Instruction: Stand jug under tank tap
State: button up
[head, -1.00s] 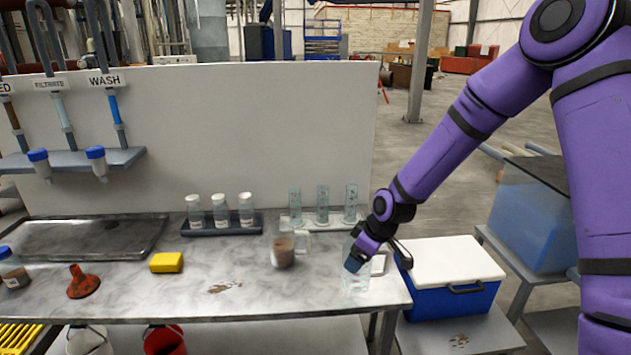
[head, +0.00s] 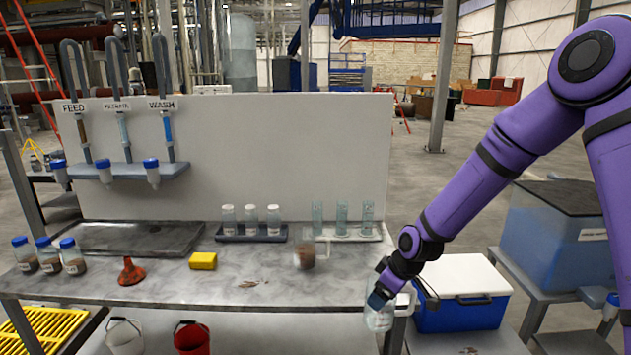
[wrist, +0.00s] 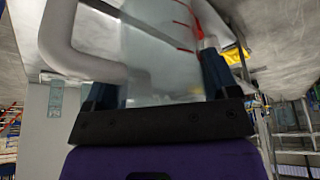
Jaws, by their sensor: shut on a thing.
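My gripper (head: 384,292) is shut on a clear jug (head: 379,318), which hangs below it by the front right corner of the bench. In the wrist view the translucent jug (wrist: 160,45) with red marks sits between my two dark fingers (wrist: 158,92). A thick pale handle (wrist: 62,45) shows at its left. The jug looks empty. A blue tank (head: 545,235) with a dark top stands on a grey stand at the far right, apart from my gripper.
The marbled bench (head: 170,283) holds a jug with brown contents (head: 305,256), a yellow sponge (head: 203,261), a red funnel (head: 131,271) and racked bottles and cylinders. A white-lidded blue cooler (head: 465,292) stands right of the bench, between my gripper and the tank stand (head: 535,318).

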jog(key=shift+w+d+f+m, duration=0.2)
jog(key=shift+w+f+m, duration=0.1)
jog(key=shift+f, duration=0.1)
jog(key=shift+d+f, duration=0.2)
jog(key=shift+d, duration=0.1)
jog(key=d+f+m+h, duration=0.1)
jog(key=d+f+m, duration=0.2)
jog(key=d+m, duration=0.2)
jog(key=d+f+m+t+h, duration=0.1)
jog(key=d+f+m+h, duration=0.1)
jog(key=d+m, duration=0.3)
jog(key=d+f, duration=0.1)
jog(key=d, duration=0.1)
jog(key=shift+d+f+t+h, duration=0.3)
jog(key=shift+d+f, duration=0.05)
jog(key=shift+f, duration=0.05)
